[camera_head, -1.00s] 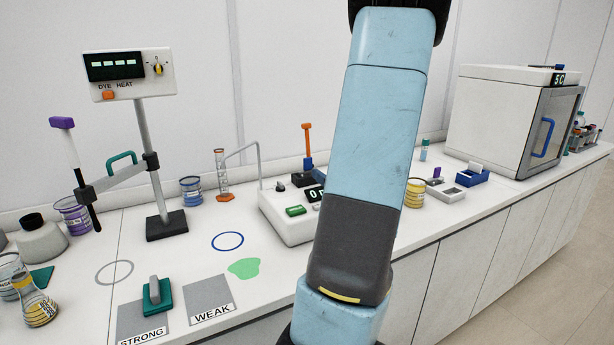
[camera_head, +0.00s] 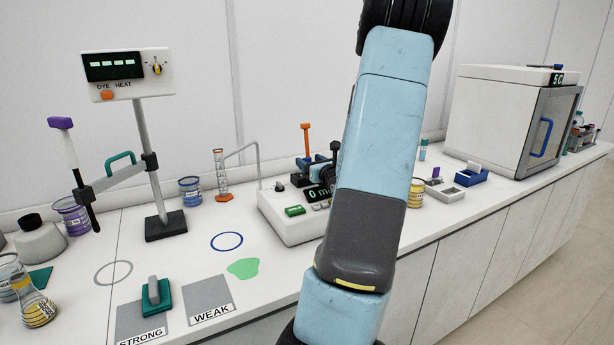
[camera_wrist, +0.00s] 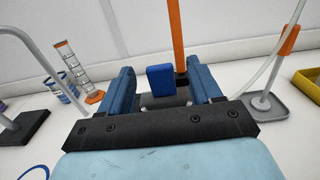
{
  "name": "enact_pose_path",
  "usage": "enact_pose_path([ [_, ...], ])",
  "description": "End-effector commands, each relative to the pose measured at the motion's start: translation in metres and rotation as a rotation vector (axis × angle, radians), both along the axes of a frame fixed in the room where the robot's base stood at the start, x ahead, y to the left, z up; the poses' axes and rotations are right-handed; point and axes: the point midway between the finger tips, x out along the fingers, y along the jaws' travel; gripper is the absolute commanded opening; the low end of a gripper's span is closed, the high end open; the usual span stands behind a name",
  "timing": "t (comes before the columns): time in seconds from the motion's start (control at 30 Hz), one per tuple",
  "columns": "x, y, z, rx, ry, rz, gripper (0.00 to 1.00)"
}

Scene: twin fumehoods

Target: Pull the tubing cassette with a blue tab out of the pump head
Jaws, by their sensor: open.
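The white pump (camera_head: 283,222) stands on the bench in the head view, its green button and display at the front. An upright orange lever (camera_head: 305,139) rises from its dark head and also shows in the wrist view (camera_wrist: 176,36). The cassette's blue tab (camera_wrist: 160,81) stands upright in the wrist view, between my fingers, with visible gaps on both sides. My gripper (camera_wrist: 161,70) is open around the tab and holds nothing. In the head view my gripper (camera_head: 321,167) is at the pump head, partly behind my arm. The cassette body is mostly hidden.
A graduated cylinder (camera_head: 221,176) and a bent metal tube stand left of the pump. A blue-labelled beaker (camera_head: 190,191) stands farther left. A yellow beaker (camera_head: 416,192) is right of my arm. A yellow tray (camera_wrist: 308,84) shows at the wrist view's right edge.

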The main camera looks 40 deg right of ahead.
Motion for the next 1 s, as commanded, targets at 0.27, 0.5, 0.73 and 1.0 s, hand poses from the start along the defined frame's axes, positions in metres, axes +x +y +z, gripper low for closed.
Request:
enact_pose_path([
  [0.27,0.025,-0.005,0.0,-0.001,0.0,0.0,0.64],
  [0.5,0.025,-0.005,0.0,-0.001,0.0,0.0,0.62],
  [0.73,0.025,-0.005,0.0,-0.001,0.0,0.0,0.4],
  [1.0,0.025,-0.005,0.0,-0.001,0.0,0.001,0.14],
])
